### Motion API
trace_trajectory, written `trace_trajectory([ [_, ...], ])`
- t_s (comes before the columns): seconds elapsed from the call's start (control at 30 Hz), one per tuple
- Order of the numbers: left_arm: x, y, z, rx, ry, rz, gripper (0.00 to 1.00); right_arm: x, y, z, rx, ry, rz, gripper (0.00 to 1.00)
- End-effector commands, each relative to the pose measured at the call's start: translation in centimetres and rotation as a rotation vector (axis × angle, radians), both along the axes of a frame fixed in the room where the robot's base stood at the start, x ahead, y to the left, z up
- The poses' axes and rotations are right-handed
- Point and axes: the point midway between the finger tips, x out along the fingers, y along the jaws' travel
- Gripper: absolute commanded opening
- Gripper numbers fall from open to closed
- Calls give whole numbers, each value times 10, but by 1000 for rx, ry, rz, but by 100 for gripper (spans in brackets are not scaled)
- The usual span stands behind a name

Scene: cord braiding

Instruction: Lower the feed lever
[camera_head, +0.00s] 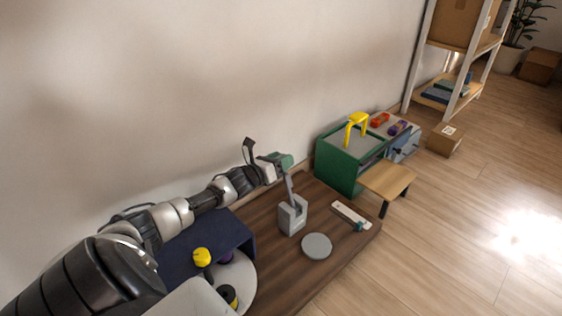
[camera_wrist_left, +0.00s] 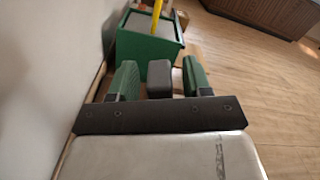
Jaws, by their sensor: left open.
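The feed lever (camera_head: 290,187) is a grey arm standing nearly upright, leaning slightly left, from a grey forked base (camera_head: 292,216) on the brown wooden table. My left gripper (camera_head: 286,161) is at the lever's upper end in the head view. In the left wrist view my left gripper (camera_wrist_left: 160,80) is open, its two green fingers apart. A dark block, the lever's top end (camera_wrist_left: 159,77), lies between the fingers, with narrow gaps showing at both sides. The gripper partly hides the lever's top in the head view. My right gripper is not in view.
A round grey disc (camera_head: 317,246) and a white strip with a teal slider (camera_head: 350,215) lie on the brown table (camera_head: 283,276). A green box (camera_head: 339,170) with a yellow handle stands beyond. Yellow and dark spools (camera_head: 202,257) are near the front. The wall is close on the left.

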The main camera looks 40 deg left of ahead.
Motion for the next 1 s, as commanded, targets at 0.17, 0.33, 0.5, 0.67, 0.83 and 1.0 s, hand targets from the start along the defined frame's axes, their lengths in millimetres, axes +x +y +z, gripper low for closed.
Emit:
trace_trajectory([
  [0.17,0,0,0,0,0,0,28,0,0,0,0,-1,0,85],
  [0.33,0,0,0,0,0,0,1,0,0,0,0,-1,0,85],
  [0.5,0,0,0,0,0,0,0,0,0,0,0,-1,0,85],
  [0.67,-1,-3,1,10,-1,-1,0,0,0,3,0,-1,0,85],
  [0.83,-1,-13,6,60,-7,-2,0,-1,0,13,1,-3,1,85],
  [1.0,-3,-32,12,164,-15,-1,0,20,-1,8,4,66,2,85],
])
